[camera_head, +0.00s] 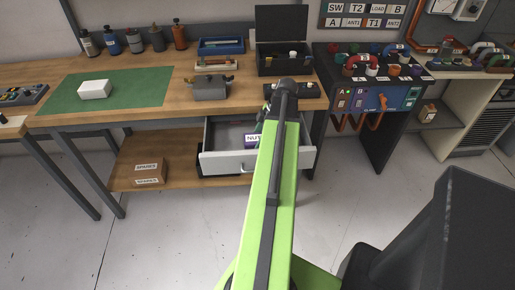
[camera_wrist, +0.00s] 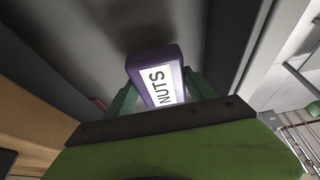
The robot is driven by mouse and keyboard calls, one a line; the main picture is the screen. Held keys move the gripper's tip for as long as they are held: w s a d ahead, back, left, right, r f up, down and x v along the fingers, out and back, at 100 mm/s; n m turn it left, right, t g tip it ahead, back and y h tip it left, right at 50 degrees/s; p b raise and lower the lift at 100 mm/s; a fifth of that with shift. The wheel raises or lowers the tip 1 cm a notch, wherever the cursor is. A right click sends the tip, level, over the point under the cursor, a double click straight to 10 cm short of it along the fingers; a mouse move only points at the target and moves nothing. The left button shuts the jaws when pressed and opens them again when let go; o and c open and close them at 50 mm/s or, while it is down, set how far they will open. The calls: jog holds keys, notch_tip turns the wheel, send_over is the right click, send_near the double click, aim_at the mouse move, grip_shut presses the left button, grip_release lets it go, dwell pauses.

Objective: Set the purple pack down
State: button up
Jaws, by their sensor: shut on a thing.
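The purple pack (camera_wrist: 150,58) has a white label reading NUTS and sits between the two green fingers of my gripper (camera_wrist: 158,95) in the wrist view. My gripper is shut on it. In the head view the pack (camera_head: 251,139) shows as a small purple and white patch at the open grey drawer (camera_head: 222,164), partly hidden behind my green arm. The drawer's grey inside surrounds the pack in the wrist view. I cannot tell whether the pack touches the drawer's floor.
The wooden workbench (camera_head: 150,112) above the drawer bears a green mat (camera_head: 130,92) with a white block (camera_head: 94,88), a grey vise-like object (camera_head: 209,88) and an open black case (camera_head: 283,62). A brown SPARES box (camera_head: 150,172) sits on the lower shelf. A connector rack stands right.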

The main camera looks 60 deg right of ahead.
notch_tip(320, 180, down, 3)
jog(key=shift+f+b, duration=0.1)
jog(key=shift+b, duration=0.9)
jog(key=shift+r, duration=0.25)
jog(key=shift+f, duration=0.25)
jog(key=o, duration=1.6)
jog(key=shift+r, duration=0.1)
jog(key=shift+c, duration=0.2)
